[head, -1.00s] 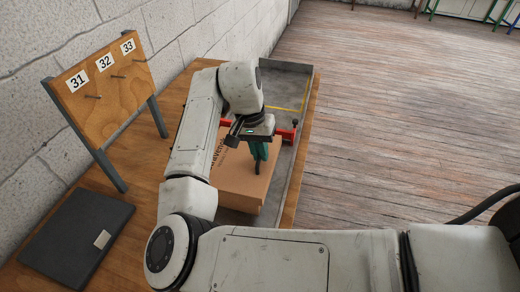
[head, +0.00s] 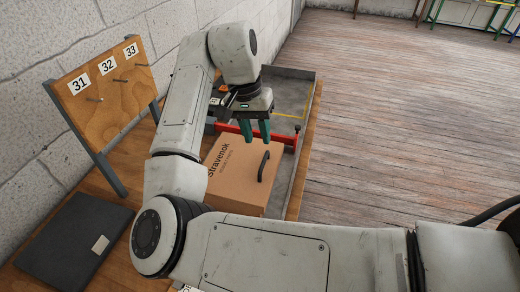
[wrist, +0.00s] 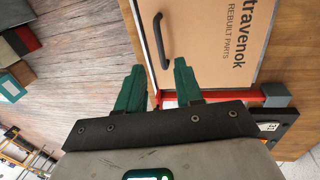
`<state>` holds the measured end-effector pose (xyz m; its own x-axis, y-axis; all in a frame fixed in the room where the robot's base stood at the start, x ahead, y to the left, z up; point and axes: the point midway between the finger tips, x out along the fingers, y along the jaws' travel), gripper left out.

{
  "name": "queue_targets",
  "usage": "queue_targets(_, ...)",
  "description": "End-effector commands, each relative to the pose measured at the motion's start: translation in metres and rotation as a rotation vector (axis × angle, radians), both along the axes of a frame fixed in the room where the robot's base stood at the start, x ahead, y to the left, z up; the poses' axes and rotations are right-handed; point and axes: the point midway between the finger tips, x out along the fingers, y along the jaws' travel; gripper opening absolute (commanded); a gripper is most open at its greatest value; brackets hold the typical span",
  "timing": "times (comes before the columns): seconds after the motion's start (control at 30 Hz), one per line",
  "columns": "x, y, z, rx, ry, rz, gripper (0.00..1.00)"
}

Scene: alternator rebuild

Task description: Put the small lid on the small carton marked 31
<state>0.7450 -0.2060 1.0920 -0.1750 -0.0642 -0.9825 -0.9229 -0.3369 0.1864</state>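A brown cardboard top printed "Stravenok" (head: 238,172) with a black handle (head: 263,166) lies level inside the grey tray. It also shows in the wrist view (wrist: 205,45), its handle (wrist: 162,40) standing free. I cannot make out a seam between lid and carton, and no number 31 shows on the box. My gripper (head: 257,138) has its green fingers spread and empty, above the box's far edge and beyond the handle. The fingers also show apart in the wrist view (wrist: 158,66), with nothing between them.
A red bar (head: 230,128) crosses behind the box. The grey tray (head: 297,175) has a raised right wall. A wooden board (head: 105,90) with pegs marked 31, 32 and 33 stands left. A dark flat panel (head: 65,240) with a pale label lies front left.

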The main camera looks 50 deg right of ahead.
Motion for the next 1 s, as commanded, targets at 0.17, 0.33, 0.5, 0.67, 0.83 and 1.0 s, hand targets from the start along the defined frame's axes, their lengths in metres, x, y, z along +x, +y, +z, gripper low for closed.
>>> queue_targets(0.17, 0.006, 0.002, 0.028, 0.003, -0.004, 0.002, 0.36)
queue_targets(0.33, 0.008, 0.003, 0.039, 0.002, -0.002, 0.002, 0.36)
queue_targets(0.5, 0.007, 0.003, 0.04, 0.002, 0.0, 0.002, 0.36)
queue_targets(0.67, 0.007, 0.003, 0.04, 0.002, 0.0, 0.002, 0.36)
queue_targets(0.83, 0.007, 0.003, 0.04, 0.002, 0.0, 0.002, 0.36)
queue_targets(1.0, 0.007, 0.003, 0.04, 0.002, 0.0, 0.002, 0.36)
